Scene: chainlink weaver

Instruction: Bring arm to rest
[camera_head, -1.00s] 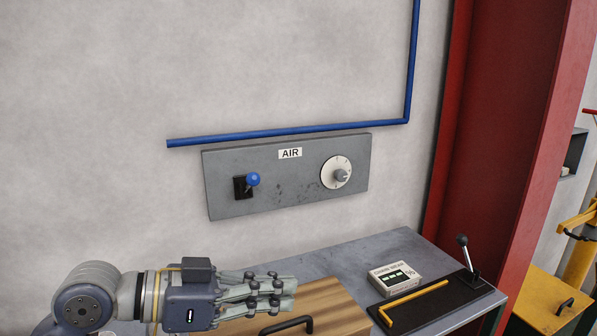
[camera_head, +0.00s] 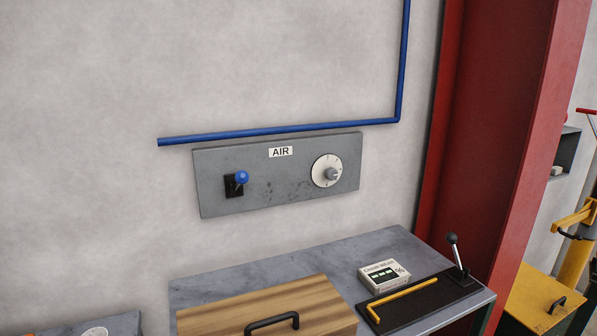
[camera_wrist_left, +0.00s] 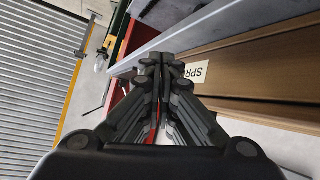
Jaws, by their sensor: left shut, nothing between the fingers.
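My left gripper (camera_wrist_left: 158,75) shows in the left wrist view, shut with nothing between its fingers. It is out of the head view. In the left wrist view its fingertips overlap the grey bench edge (camera_wrist_left: 205,33) and a wooden box (camera_wrist_left: 265,65) with a partly hidden label. My right gripper is in neither view.
In the head view the bench (camera_head: 395,248) carries the wooden box (camera_head: 220,312), a small carton (camera_head: 384,273) and a black tray (camera_head: 430,303) with a yellow bent rod (camera_head: 400,298) and a lever (camera_head: 456,255). Above is the AIR panel (camera_head: 290,188). A red column (camera_head: 500,130) stands at right.

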